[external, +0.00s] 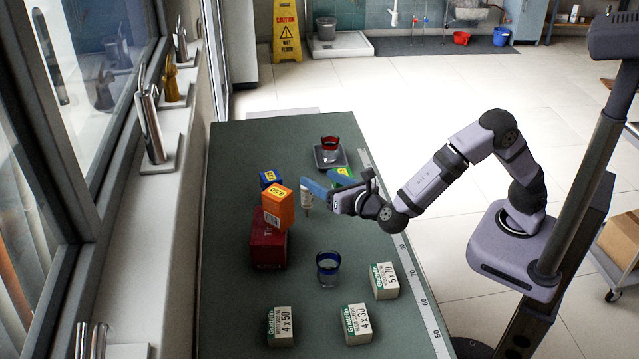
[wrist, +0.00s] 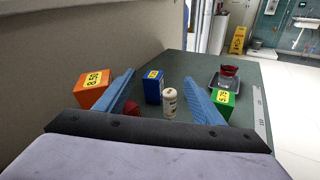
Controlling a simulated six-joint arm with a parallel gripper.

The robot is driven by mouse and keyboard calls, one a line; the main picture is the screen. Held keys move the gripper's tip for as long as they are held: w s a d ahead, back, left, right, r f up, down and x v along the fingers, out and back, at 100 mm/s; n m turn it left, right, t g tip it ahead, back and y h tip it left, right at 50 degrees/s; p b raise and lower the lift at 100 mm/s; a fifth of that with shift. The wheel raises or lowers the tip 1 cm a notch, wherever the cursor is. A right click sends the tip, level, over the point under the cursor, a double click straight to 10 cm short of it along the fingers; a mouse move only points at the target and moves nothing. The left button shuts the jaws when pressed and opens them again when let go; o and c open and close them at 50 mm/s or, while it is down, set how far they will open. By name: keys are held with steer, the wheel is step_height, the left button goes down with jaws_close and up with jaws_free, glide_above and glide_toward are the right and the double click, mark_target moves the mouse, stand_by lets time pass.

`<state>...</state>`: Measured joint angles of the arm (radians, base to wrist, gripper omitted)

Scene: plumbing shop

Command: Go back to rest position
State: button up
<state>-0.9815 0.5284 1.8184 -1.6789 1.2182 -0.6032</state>
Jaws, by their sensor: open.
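My gripper (external: 322,185) is open and empty above the dark green table (external: 230,235), its blue fingers pointing left in the external view. In the wrist view the fingers (wrist: 162,95) stand wide apart. An orange box (external: 278,206) sits on a dark red box (external: 267,245). A green box (external: 343,176) is partly hidden behind my gripper.
A red-rimmed glass (external: 330,148) stands on a small grey tray (external: 330,163) at the table's far end. A blue-rimmed glass (external: 328,268) and white boxes (external: 384,281), (external: 357,324), (external: 281,326) stand nearer. A window wall runs along the left. A ruler strip (external: 405,255) marks the right edge.

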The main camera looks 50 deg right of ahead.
steer(key=s+d+f+m+g+h, duration=0.1)
steer(key=s+d+f+m+g, duration=0.25)
steer(key=d, duration=0.45)
steer(key=s+d+f+m+g+h+p, duration=0.1)
steer(key=s+d+f+m+g, duration=0.15)
steer(key=d+m, duration=0.45)
steer(key=s+d+f+m+g+h, duration=0.1)
steer(key=s+d+f+m+g, duration=0.2)
steer(key=d, duration=0.7)
steer(key=s+d+f+m+g+y+p, duration=0.1)
steer(key=s+f+m+g+y, duration=0.1)
steer(key=s+m, duration=0.6)
steer(key=s+d+f+m+g+y+p, duration=0.1)
steer(key=s+m+g+y, duration=0.3)
steer(key=s+m, duration=0.4)
steer(key=shift+d+f+m+y, duration=0.55)
steer(key=shift+d+f+y, duration=0.05)
steer(key=shift+d+f, duration=0.25)
